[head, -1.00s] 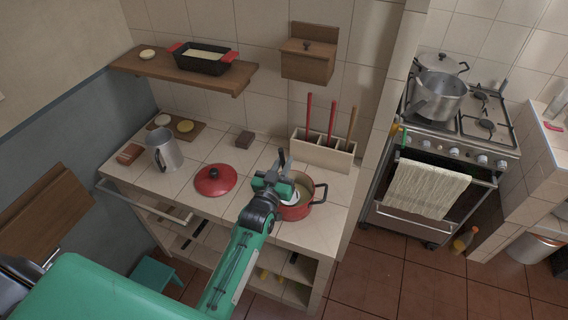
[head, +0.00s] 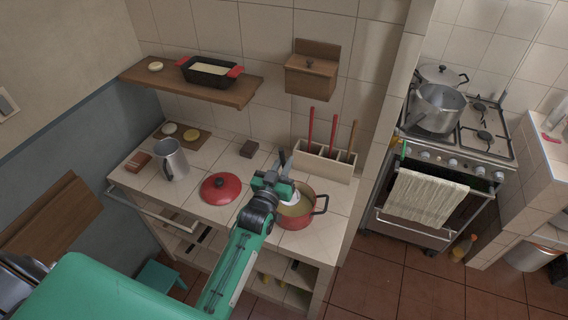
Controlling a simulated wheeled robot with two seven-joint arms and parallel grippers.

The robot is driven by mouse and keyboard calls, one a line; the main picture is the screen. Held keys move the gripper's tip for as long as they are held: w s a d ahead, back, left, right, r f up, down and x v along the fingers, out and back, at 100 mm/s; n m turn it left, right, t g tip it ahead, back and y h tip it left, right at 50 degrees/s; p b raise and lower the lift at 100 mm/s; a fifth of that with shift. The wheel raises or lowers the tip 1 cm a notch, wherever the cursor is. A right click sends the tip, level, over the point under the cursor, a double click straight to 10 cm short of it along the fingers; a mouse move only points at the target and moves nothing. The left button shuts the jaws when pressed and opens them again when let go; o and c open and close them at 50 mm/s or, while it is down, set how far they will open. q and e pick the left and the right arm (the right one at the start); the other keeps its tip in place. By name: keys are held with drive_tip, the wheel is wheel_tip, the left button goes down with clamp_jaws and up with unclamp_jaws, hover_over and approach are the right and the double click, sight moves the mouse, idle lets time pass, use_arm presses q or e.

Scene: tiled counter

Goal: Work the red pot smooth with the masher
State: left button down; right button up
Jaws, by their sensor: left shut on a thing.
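The red pot (head: 297,221) stands uncovered on the tiled counter, with pale yellowish contents (head: 297,206) inside. My left gripper (head: 281,181) is over the pot's left rim. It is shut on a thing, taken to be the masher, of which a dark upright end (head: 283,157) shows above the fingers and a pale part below. The lower end of the held tool is mostly hidden by the gripper and the pot. My right gripper is not in the picture.
A red lid (head: 221,188) lies left of the pot. A metal jug (head: 172,160) stands farther left. A cream rack (head: 325,163) with several long-handled tools stands behind the pot. A wooden shelf (head: 190,84) holds a black baking dish (head: 211,72).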

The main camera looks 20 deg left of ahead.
sight(282, 157)
use_arm(q)
drive_tip(key=shift+r, duration=2)
